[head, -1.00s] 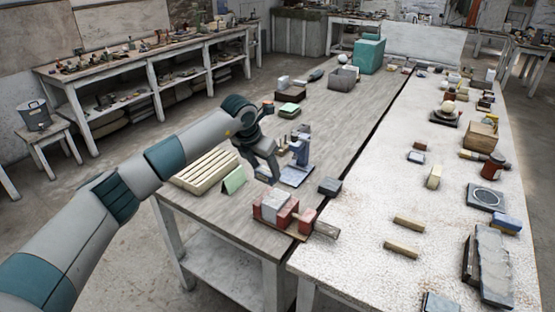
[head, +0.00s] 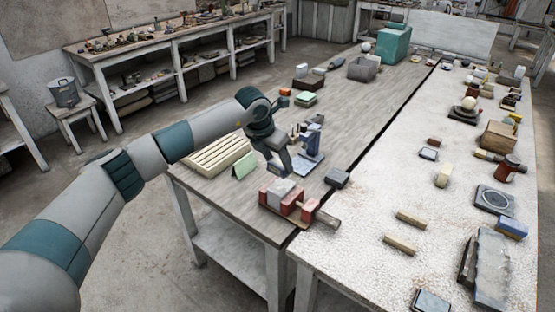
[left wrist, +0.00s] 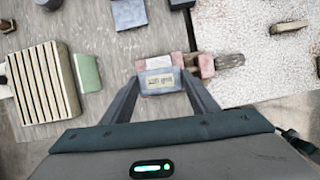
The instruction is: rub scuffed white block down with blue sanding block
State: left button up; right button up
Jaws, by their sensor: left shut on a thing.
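The scuffed white block (head: 281,188) sits between the red jaws of a vise (head: 308,209) at the near end of the grey wooden table. Its pale top shows in the left wrist view (left wrist: 158,62), partly covered. My left gripper (head: 280,167) points down behind the vise in the head view. In the left wrist view my left gripper (left wrist: 160,85) is shut on the blue sanding block (left wrist: 160,93), which has a pale printed label. The sanding block appears above the vise; whether it touches the white block I cannot tell. My right gripper is out of view.
A slatted wooden rack (head: 217,155) and a green card (head: 244,166) stand left of the gripper. A blue stand (head: 309,145) is just behind it. A dark grey block (head: 337,178) lies right of it. The speckled table (head: 370,220) has clear room.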

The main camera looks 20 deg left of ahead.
aim_at(277, 175)
pick_arm(q)
jog(key=shift+f+b, duration=0.75)
jog(key=shift+f, duration=1.6)
jog(key=shift+f, duration=0.1)
jog(key=shift+f+b, duration=0.55)
jog(key=shift+b, duration=0.1)
jog(key=shift+f+b, duration=0.6)
jog(key=shift+s+d+r, duration=0.15)
jog(key=shift+s+d, duration=0.05)
jog(key=shift+d, duration=0.25)
jog(key=shift+s+d+b, duration=0.25)
jog(key=shift+d+b, duration=0.05)
jog(key=shift+d, duration=0.15)
